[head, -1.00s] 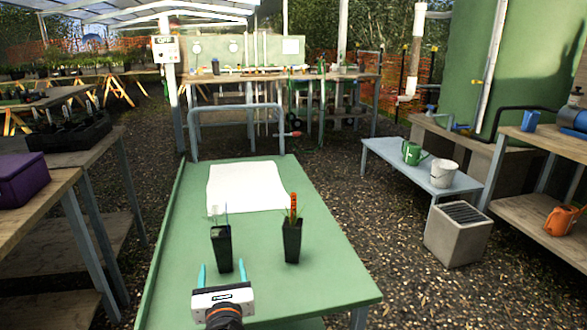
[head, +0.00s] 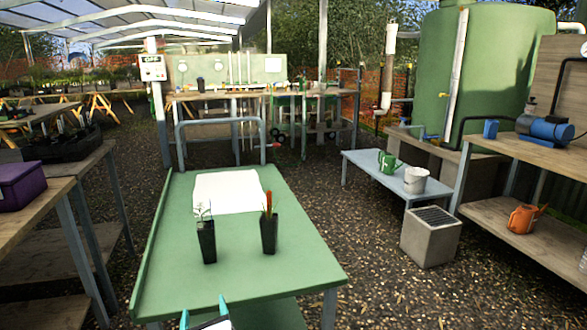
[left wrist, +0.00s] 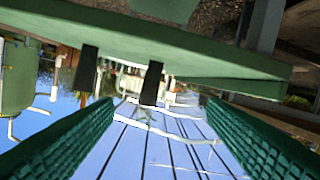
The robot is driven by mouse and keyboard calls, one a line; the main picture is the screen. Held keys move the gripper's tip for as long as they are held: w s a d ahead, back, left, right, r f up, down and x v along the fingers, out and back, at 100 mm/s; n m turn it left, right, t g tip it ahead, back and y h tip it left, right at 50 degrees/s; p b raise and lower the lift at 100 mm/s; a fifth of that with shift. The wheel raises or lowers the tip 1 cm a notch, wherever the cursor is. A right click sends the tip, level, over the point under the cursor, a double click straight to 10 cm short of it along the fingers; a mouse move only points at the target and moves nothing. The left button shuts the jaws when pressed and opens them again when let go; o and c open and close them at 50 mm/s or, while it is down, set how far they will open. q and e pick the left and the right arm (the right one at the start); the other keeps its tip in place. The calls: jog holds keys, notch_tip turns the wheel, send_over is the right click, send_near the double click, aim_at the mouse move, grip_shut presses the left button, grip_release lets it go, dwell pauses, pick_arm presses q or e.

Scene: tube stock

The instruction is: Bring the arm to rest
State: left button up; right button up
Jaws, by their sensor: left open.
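My left gripper (head: 204,311) shows at the bottom edge of the head view, before the near edge of the green table (head: 290,272). Only its teal fingertips and a bit of its white body show. The fingers stand apart with nothing between them. In the left wrist view the two green ridged fingers (left wrist: 150,135) are wide apart and empty. Two black pots stand upright on the table, clear of the gripper. The left pot (head: 207,243) holds a pale-stemmed plant. The right pot (head: 269,235) holds a plant and an orange-red tag. My right gripper is not in view.
A white sheet (head: 228,190) lies on the table behind the pots. A wooden bench with a purple box (head: 20,184) stands at the left. At the right are a blue-grey bench (head: 365,162) with a green watering can (head: 389,163) and white bucket (head: 415,180), and a concrete block (head: 430,245).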

pick_arm(q)
jog(key=s+a+f+n+g+h+p, duration=0.1)
jog(key=s+f+n+g+h+p, duration=0.4)
jog(key=s+f+n, duration=1.1)
jog(key=s+a+f+n+g+p, duration=0.1)
jog(key=s+f+n+g+p, duration=0.9)
jog(key=s+f, duration=0.9)
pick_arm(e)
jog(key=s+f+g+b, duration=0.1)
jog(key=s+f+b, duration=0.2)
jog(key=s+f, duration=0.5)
pick_arm(q)
jog(key=s+a+f+n+p, duration=0.1)
jog(key=s+a+f+p, duration=0.1)
jog(key=s+p, duration=0.6)
jog(key=s, duration=0.5)
jog(key=shift+s+a, duration=0.35)
jog(key=shift+s, duration=0.05)
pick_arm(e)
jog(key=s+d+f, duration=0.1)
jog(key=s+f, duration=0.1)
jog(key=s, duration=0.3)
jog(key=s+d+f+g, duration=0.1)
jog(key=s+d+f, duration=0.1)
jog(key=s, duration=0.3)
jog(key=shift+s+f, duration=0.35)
pick_arm(q)
jog(key=shift+f, duration=0.1)
